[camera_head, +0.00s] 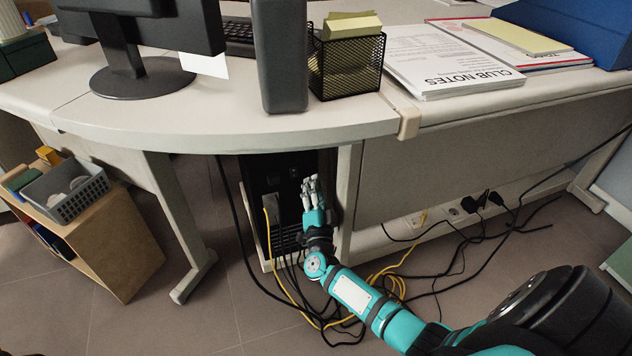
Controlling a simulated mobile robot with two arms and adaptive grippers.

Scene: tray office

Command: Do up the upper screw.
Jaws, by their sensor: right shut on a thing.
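A black computer tower (288,172) stands under the desk with its cabled side facing me. My right arm reaches in from the lower right. My right gripper (312,188) is at the tower's right part, fingers pointing up and away from me. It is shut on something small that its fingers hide. I cannot make out the upper screw itself at this size. A grey piece (272,207) with a yellow cable is on the tower, left of the gripper. My left gripper is not in view.
The desk top (215,122) overhangs the tower, and a desk leg (348,195) stands close right of the gripper. Black and yellow cables (390,280) lie around my forearm. A wooden cabinet (105,245) stands at the left. The floor between is open.

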